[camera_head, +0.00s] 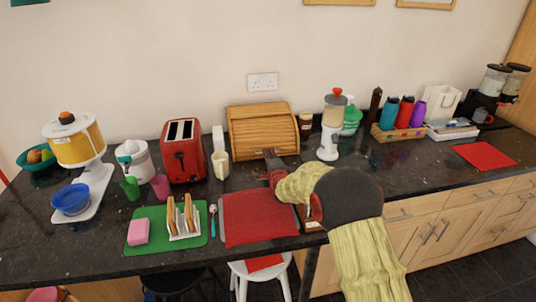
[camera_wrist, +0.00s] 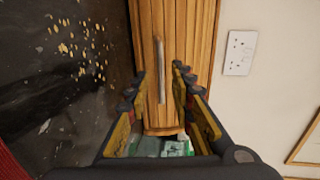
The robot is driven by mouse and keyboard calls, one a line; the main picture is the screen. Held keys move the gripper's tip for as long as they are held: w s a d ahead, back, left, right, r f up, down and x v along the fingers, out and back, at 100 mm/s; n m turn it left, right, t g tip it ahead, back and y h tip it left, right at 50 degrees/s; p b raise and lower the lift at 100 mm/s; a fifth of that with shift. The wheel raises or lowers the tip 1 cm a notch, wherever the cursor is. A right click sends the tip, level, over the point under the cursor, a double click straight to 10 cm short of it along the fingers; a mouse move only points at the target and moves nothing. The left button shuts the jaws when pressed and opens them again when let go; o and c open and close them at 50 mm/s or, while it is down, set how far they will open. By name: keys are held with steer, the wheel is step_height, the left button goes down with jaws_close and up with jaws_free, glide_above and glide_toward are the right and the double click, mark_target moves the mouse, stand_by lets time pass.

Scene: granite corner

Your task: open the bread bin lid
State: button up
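The wooden bread bin (camera_head: 262,122) stands against the wall at the back of the counter. Its slatted roll-top lid (camera_wrist: 194,35) looks shut. A slim metal handle (camera_wrist: 160,60) lies along the lid in the wrist view. My gripper (camera_head: 270,155) reaches to the front of the bin, near its lower edge. In the wrist view its fingers (camera_wrist: 160,75) are spread apart, one on each side of the handle, with a gap to both. I cannot tell how far the fingertips are from the lid. My arm hides part of the counter in front of the bin.
A red mat (camera_head: 250,222) lies in front. A wall socket (camera_wrist: 239,53) is above the bin.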

mark_target(265, 138)
steer(key=shift+b+x, duration=0.45)
steer(key=shift+x, duration=1.8)
steer(key=shift+c, duration=1.4)
jaws_close()
steer(key=shift+f, duration=0.1)
